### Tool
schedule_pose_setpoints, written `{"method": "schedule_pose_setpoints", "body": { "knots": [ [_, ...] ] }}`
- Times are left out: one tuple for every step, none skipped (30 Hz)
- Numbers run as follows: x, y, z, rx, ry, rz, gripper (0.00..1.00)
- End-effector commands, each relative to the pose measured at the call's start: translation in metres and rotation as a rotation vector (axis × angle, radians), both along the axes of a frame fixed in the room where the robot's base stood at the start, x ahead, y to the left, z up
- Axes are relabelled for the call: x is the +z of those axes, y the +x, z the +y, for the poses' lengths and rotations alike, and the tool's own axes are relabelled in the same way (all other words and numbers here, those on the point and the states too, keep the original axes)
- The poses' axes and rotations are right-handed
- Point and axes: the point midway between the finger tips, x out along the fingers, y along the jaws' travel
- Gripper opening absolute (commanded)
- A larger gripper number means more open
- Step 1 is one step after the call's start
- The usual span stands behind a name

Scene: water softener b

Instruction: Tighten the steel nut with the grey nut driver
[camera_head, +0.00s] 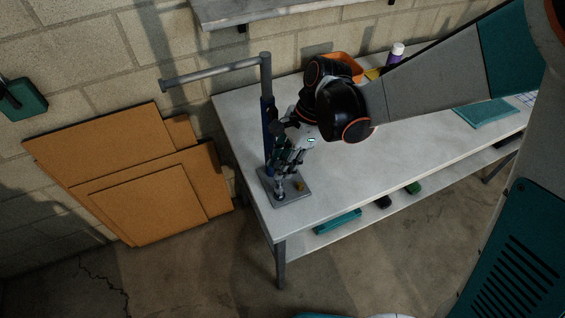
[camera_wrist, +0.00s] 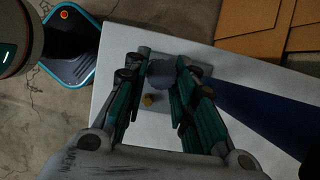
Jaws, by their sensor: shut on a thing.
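My gripper (camera_head: 282,168) points down over the grey base plate (camera_head: 291,200) of a stand at the table's left corner. It is shut on the grey nut driver (camera_head: 280,190), whose lower end shows below the fingers, close to the plate. In the wrist view, the driver (camera_wrist: 162,75) is a dark grey round shape between the two teal-and-black fingers of my gripper (camera_wrist: 165,68). The steel nut cannot be made out; the driver and fingers cover that spot. I cannot tell whether the driver sits on the nut. A small brass piece (camera_head: 300,186) stands beside the driver on the plate.
A blue post (camera_head: 267,125) with a grey handle (camera_head: 215,73) rises just left of my gripper. An orange bin (camera_head: 347,63), a purple bottle (camera_head: 396,53) and a teal mat (camera_head: 486,112) are farther back on the table. The table's middle (camera_head: 390,155) is clear.

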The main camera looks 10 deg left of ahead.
Motion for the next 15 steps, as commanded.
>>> {"method": "schedule_pose_setpoints", "body": {
  "knots": [
    [-0.0004, 0.0002, 0.0001, 0.000, 0.000, 0.000, 0.01],
    [-0.0003, 0.0002, 0.0001, 0.000, 0.000, 0.000, 0.01],
    [-0.0001, 0.0001, 0.0001, 0.000, 0.000, 0.000, 0.01],
    [-0.0001, 0.0001, 0.0001, 0.000, 0.000, 0.000, 0.01],
    [0.0000, 0.0001, 0.0001, 0.000, 0.000, 0.000, 0.01],
    [0.0000, 0.0001, 0.0001, 0.000, 0.000, 0.000, 0.01],
    [-0.0001, 0.0001, 0.0001, 0.000, 0.000, 0.000, 0.01],
    [-0.0002, 0.0001, 0.0000, 0.000, 0.000, 0.000, 0.01],
    [-0.0006, 0.0001, 0.0001, 0.000, 0.000, 0.000, 0.01],
    [-0.0011, 0.0001, 0.0001, 0.000, 0.000, 0.000, 0.01],
    [-0.0016, 0.0001, 0.0001, 0.000, 0.000, 0.000, 0.01],
    [-0.0025, 0.0001, 0.0000, 0.000, 0.000, 0.000, 0.01],
    [-0.0033, 0.0001, 0.0000, 0.000, 0.000, 0.000, 0.01],
    [-0.0041, 0.0001, 0.0000, 0.000, 0.000, 0.000, 0.01],
    [-0.0053, 0.0000, 0.0001, 0.000, 0.000, 0.000, 0.01]
  ]
}}
